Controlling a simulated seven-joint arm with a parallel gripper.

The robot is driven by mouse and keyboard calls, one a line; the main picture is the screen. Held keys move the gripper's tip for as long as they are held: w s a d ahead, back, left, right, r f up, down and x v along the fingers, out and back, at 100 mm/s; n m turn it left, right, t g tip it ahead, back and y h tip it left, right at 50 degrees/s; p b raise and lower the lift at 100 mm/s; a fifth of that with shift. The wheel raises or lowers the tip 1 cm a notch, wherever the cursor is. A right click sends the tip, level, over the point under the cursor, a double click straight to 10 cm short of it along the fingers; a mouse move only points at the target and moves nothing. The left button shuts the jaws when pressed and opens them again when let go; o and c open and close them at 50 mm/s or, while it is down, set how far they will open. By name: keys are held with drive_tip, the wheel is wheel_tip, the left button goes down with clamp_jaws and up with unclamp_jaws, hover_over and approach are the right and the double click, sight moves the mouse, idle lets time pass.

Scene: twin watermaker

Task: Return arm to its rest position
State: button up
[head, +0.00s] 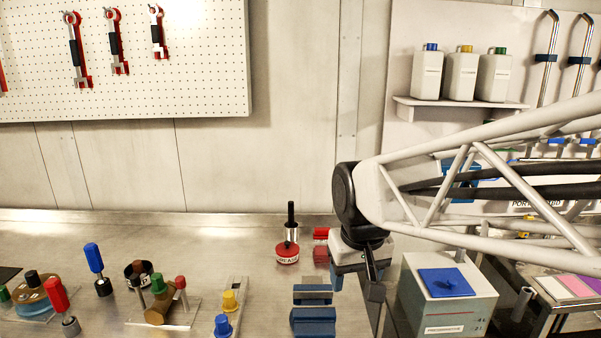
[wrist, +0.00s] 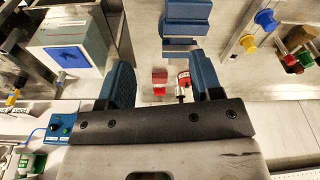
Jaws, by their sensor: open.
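My arm reaches in from the right in the head view, and my gripper (head: 355,280) hangs down over the metal bench. In the wrist view its two blue fingers (wrist: 164,82) stand wide apart with nothing held between them. The gripper is open and above the bench, left of the grey box in the head view. Part of the bench behind the gripper is hidden.
A grey box with a blue top (head: 446,283) stands right of my gripper. Blue vise-like blocks (head: 312,322), red blocks (head: 321,235) and a red-based pot with black handle (head: 287,253) are left. Several coloured-handled parts, including a red-handled one (head: 56,294), stand farther left.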

drive_tip(key=s+d+f+m, duration=0.2)
drive_tip(key=s+d+f, duration=0.2)
drive_tip(key=s+d, duration=0.5)
drive_tip(key=s, duration=0.4)
drive_tip(key=shift+s+m+t+h, duration=0.15)
drive_tip(key=shift+m+t+h, duration=0.15)
idle(1.3)
